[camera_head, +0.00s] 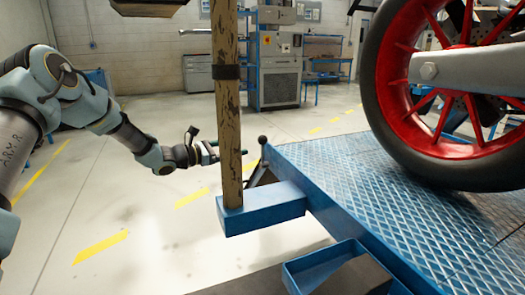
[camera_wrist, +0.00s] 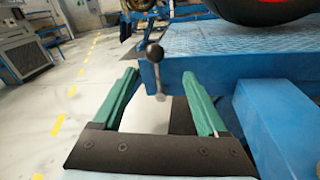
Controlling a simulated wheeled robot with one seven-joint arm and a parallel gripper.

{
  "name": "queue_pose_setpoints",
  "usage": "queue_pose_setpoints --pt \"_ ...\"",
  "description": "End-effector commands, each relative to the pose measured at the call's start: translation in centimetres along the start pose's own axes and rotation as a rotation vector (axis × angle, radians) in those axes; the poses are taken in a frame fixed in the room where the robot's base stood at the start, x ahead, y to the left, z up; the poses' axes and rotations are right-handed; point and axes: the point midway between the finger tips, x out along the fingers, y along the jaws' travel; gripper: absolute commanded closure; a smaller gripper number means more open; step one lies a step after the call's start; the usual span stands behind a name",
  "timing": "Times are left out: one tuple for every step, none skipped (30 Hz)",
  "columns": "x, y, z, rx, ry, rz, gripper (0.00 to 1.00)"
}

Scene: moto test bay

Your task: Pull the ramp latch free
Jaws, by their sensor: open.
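The ramp latch (camera_wrist: 155,65) is a metal lever with a dark ball knob on top, at the corner edge of the blue ramp (camera_wrist: 230,52) in the wrist view. Its knob also shows in the head view (camera_head: 262,140). My gripper (camera_wrist: 165,85) is open, with green fingers spread to either side of the latch's line in the wrist view; nothing is between them that I can see touching. In the head view the gripper (camera_head: 228,149) is partly hidden behind a wooden post, close to the left of the latch.
The worn wooden post (camera_head: 228,110) stands on a blue bracket (camera_head: 262,208) in front of my arm. A red-rimmed wheel (camera_head: 450,90) rests on the ramp. A blue tray (camera_head: 335,265) sits at the front. The floor to the left is clear.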

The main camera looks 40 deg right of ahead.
Motion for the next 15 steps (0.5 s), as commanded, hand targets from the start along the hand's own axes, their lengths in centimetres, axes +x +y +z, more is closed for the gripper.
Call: queue_pose_setpoints --pt "0.5 0.3 -0.3 -0.019 -0.022 0.018 0.24" --pt "0.7 0.5 -0.3 -0.027 -0.030 0.026 0.24" --pt "1.0 0.7 -0.2 -0.033 -0.036 0.031 0.24" --pt "1.2 0.7 -0.2 -0.036 -0.038 0.034 0.24" --pt "1.5 0.7 -0.1 -0.037 -0.040 0.034 0.24" --pt "1.9 0.7 -0.1 -0.037 -0.040 0.034 0.24" --pt "2.3 0.7 0.0 -0.037 -0.040 0.033 0.24" --pt "2.8 0.7 0.0 -0.037 -0.040 0.033 0.24" --pt "3.5 0.7 0.1 -0.036 -0.040 0.032 0.24" --pt "4.0 0.7 0.1 -0.035 -0.039 0.031 0.24" --pt "4.6 0.7 0.0 -0.035 -0.038 0.031 0.24" --pt "5.4 0.7 0.0 -0.034 -0.037 0.031 0.24" --pt "5.9 0.8 0.1 -0.034 -0.037 0.031 0.24" --pt "6.5 0.8 0.1 -0.034 -0.038 0.031 0.24" --pt "7.2 0.8 0.1 -0.035 -0.038 0.032 0.24"
